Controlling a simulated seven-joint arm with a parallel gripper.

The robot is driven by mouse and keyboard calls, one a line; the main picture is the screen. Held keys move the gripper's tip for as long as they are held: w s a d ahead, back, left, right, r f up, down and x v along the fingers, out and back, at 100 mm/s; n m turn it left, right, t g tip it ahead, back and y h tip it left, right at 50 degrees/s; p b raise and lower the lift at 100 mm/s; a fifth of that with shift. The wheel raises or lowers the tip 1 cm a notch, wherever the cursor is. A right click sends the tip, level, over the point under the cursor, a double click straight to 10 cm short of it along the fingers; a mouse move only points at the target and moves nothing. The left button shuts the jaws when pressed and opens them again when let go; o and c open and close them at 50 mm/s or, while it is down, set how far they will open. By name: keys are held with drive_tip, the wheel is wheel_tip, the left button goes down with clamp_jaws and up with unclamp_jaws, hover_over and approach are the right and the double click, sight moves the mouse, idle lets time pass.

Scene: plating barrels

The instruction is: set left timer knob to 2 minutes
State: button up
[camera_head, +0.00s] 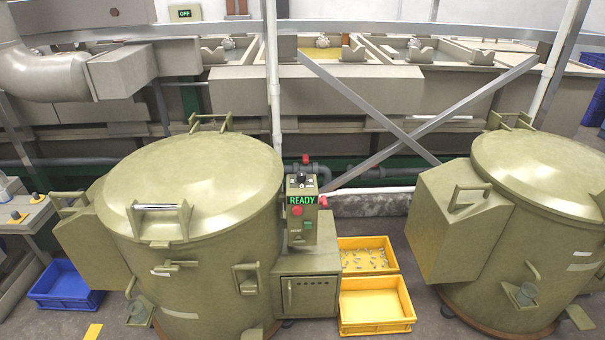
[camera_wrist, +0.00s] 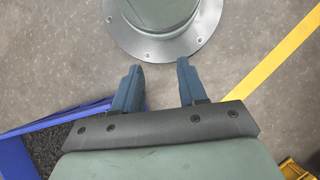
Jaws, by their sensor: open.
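The left timer knob (camera_head: 303,181) is small and dark, on top of the green control box beside the left barrel (camera_head: 190,190). Its scale and setting are too small to read. The knob is not in the wrist view, and the gripper is not in the head view.
A red button (camera_head: 296,211) and a red knob (camera_head: 323,202) are on the control box. Yellow crates (camera_head: 376,328) stand right of its cabinet. A second barrel (camera_head: 540,180) stands at right. A blue bin (camera_wrist: 15,160) and a yellow floor line (camera_wrist: 275,65) show near my gripper.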

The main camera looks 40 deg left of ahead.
drive_tip(key=o, duration=0.4)
drive_tip(key=w+a+r+n+t, duration=0.1)
drive_tip(key=w+a+r, duration=0.1)
drive_tip(key=w+a, duration=0.2)
drive_tip(key=w+a+r+n+t, duration=0.1)
drive_tip(key=w+a+r, duration=0.1)
drive_tip(key=w+a, duration=0.3)
drive_tip(key=w+a+r+n+t, duration=0.1)
drive_tip(key=w+a+r, duration=0.1)
drive_tip(key=w+a, duration=0.3)
drive_tip(key=shift+w+a+t, duration=0.1)
drive_tip(key=shift+w+t, duration=0.2)
drive_tip(key=shift+w, duration=1.05)
drive_tip(key=n+t+y, duration=0.4)
drive_tip(key=n+y, duration=0.2)
drive_tip(key=n, duration=0.2)
approach(302, 174)
drive_tip(key=d+r, duration=0.4)
drive_tip(key=a+f+n, duration=0.2)
drive_tip(key=f, duration=0.2)
drive_tip(key=w+a+f+n+g, duration=0.1)
drive_tip(key=a+f, duration=0.2)
drive_tip(key=f, duration=0.1)
drive_tip(key=a+f+n, duration=0.2)
drive_tip(key=a+f, duration=0.1)
drive_tip(key=f, duration=0.1)
drive_tip(key=shift+w+a+n+h, duration=0.1)
drive_tip(key=shift+w+n+h, duration=0.1)
drive_tip(key=shift+n+h, duration=0.1)
drive_tip(key=c, duration=1.1)
